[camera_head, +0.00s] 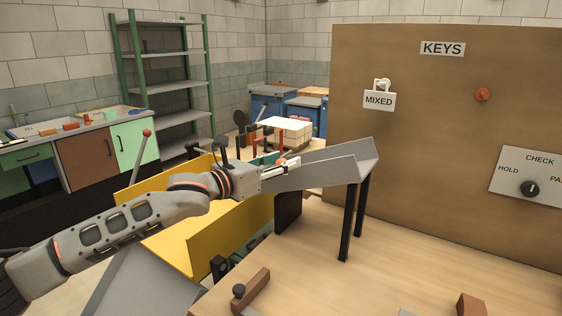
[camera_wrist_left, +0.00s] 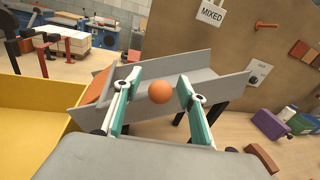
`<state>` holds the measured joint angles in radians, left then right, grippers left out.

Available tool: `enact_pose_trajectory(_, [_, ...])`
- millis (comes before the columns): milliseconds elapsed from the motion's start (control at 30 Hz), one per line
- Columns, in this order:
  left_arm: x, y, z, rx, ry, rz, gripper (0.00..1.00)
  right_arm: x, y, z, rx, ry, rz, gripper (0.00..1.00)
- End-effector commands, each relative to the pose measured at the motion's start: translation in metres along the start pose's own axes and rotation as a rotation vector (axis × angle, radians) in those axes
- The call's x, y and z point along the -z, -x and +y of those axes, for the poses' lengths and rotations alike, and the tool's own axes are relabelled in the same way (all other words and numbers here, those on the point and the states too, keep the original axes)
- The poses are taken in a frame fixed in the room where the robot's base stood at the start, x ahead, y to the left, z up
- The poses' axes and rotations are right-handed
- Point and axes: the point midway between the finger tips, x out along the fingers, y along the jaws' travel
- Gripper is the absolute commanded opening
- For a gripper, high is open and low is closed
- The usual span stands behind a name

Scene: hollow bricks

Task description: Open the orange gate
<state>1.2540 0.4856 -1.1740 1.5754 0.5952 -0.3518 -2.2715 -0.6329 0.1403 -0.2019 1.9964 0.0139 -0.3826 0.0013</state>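The orange gate (camera_wrist_left: 98,88) shows in the left wrist view as a tilted orange panel at the left end of a grey sloping chute (camera_wrist_left: 225,88). The chute also shows in the head view (camera_head: 320,172), on black legs. An orange ball-shaped knob (camera_wrist_left: 160,92) appears between my left fingertips; whether it joins the gate is hidden. My left gripper (camera_wrist_left: 160,100) is open, its teal-padded fingers on either side of the knob with gaps showing. In the head view my left gripper (camera_head: 283,168) is over the chute's lower left end and partly hides it. My right gripper is not in view.
A yellow bin (camera_head: 235,235) stands below the chute's left end. A brown board (camera_head: 440,130) with MIXED and KEYS signs and a dial plate (camera_head: 525,180) rises behind the wooden table (camera_head: 400,260). A brown block with a black knob (camera_head: 240,291) is at the table's front.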

Motion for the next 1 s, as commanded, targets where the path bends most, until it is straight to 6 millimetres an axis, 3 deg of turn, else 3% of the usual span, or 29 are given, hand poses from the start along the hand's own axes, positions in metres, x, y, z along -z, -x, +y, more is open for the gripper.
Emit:
enact_pose_trajectory(267, [-0.003,0.010,0.002,-0.002,-0.002,-0.003,0.41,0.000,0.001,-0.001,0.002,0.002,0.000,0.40])
enact_pose_trajectory(700, [-0.001,0.092,0.001,-0.002,-0.004,-0.001,0.41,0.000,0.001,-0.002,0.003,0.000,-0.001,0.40])
enact_pose_trajectory(1000, [0.000,0.119,0.000,0.000,0.000,-0.001,0.41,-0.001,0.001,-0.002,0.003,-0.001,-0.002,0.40])
